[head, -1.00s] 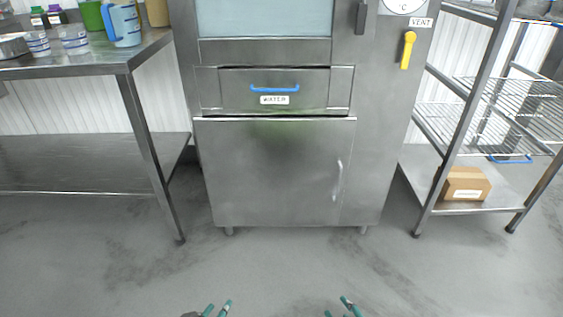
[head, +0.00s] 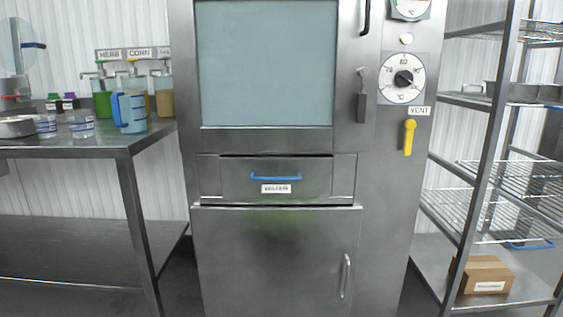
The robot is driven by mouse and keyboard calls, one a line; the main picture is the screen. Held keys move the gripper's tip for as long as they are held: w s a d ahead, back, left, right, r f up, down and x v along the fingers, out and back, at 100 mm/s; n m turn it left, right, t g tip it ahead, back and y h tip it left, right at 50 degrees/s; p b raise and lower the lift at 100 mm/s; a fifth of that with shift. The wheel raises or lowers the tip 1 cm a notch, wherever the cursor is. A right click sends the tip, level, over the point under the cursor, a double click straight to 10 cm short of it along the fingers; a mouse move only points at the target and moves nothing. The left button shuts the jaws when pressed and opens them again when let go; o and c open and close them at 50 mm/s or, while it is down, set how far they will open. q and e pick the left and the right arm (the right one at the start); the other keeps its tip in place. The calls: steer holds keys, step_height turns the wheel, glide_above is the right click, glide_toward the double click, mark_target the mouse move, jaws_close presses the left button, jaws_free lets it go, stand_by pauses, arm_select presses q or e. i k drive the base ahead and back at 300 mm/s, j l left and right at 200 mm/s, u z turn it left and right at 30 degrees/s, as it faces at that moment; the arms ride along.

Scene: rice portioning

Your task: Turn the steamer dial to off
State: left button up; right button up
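The steel steamer cabinet (head: 380,200) stands straight ahead with its large glass door (head: 265,65) shut. A round white dial with a black knob (head: 403,78) and °C markings is on its right panel; I cannot read its exact setting. A second white dial (head: 410,8) is cut off at the top edge. Below the knob is a yellow vent lever (head: 409,137), hanging down under a VENT label. Neither of my grippers is in view now.
A steel table (head: 75,146) at left holds a blue-handled jug (head: 130,112), cups and a tray. A wire rack (head: 500,186) at right carries pans and a cardboard box (head: 483,275). The water drawer (head: 275,178) is below the glass door.

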mark_target(403, 79)
steer(key=z, duration=0.35)
steer(key=i+l+z, duration=0.1)
steer(key=z, duration=0.35)
steer(key=i+z, duration=0.25)
steer(key=z, duration=0.15)
steer(key=i+j+z, duration=0.1)
steer(key=z, duration=0.35)
steer(key=i+j, duration=0.1)
steer(key=i, duration=0.15)
